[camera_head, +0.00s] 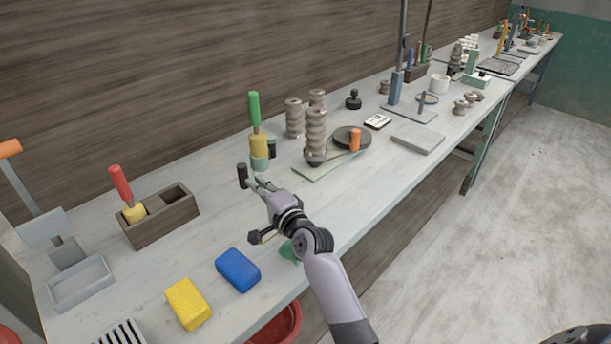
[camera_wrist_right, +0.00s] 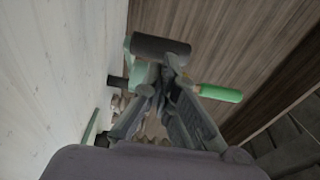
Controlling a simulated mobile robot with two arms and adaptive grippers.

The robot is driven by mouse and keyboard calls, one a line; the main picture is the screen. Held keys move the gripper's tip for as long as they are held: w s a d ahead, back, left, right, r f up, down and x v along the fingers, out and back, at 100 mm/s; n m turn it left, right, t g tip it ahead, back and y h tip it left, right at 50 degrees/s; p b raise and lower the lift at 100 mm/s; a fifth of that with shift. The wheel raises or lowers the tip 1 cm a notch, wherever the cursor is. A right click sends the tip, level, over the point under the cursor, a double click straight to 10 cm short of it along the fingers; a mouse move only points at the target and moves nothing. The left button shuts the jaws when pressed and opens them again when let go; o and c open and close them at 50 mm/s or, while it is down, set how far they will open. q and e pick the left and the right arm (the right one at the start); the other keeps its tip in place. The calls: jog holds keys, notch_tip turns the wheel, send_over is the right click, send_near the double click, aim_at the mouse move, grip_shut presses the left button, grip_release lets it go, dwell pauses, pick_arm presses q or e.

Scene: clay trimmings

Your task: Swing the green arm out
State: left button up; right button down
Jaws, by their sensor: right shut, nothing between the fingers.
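The pale green arm (camera_head: 260,165) is small in the head view, low on the bench. A dark upright grip (camera_head: 243,174) stands beside it. In the right wrist view the green arm (camera_wrist_right: 139,46) runs beside a dark cylindrical grip (camera_wrist_right: 161,47), just beyond my fingertips. My right gripper (camera_head: 256,184) is shut and empty, close to the grip. It also fills the middle of the wrist view (camera_wrist_right: 163,78). I cannot tell whether the fingers touch the grip, and they hide part of the green arm. My left gripper is out of view.
A yellow tool with a green handle (camera_head: 254,109) stands right behind the arm. Stacked clay-coloured pieces (camera_head: 316,130) and a dark disc (camera_head: 346,135) stand to the right.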

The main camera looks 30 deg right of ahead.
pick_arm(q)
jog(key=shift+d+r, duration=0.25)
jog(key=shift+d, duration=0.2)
pick_arm(e)
jog(key=shift+w+a, duration=0.4)
jog(key=shift+a, duration=0.3)
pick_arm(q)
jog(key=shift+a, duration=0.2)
